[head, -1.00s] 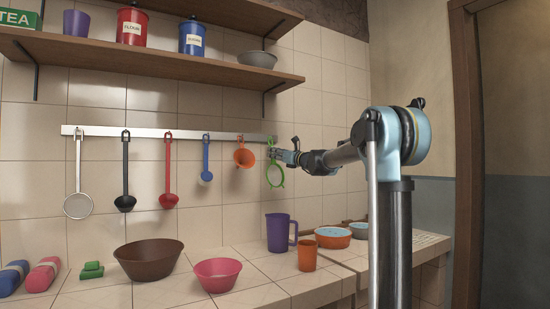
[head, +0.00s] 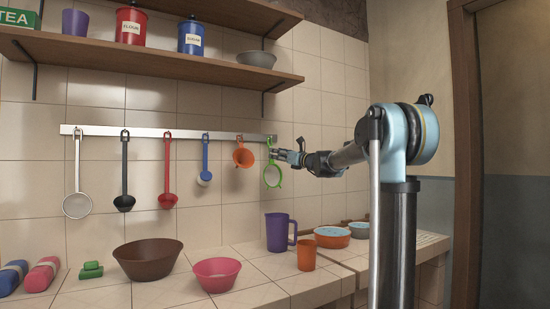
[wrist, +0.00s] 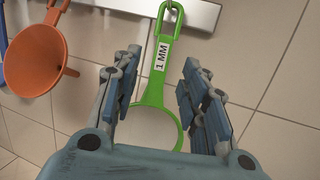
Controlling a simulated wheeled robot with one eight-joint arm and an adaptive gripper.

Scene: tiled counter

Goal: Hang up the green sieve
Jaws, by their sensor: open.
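The green sieve (head: 273,173) hangs near the right end of the metal rail (head: 165,132) on the tiled wall. In the wrist view, the sieve's green handle (wrist: 155,90) carries a "1 MM" label, and its top loop is at a hook on the rail. My gripper (head: 287,156) is beside the sieve's handle at its right. In the wrist view my gripper (wrist: 165,75) is open, with its fingers apart on both sides of the handle and a gap on each side. The lower part of the sieve's ring is hidden behind the gripper body.
An orange funnel (head: 243,156) hangs just left of the sieve; it also shows in the wrist view (wrist: 38,57). Several ladles hang farther left. A shelf (head: 160,62) is above. A purple jug (head: 279,232), orange cup (head: 307,256) and bowls stand on the counter below.

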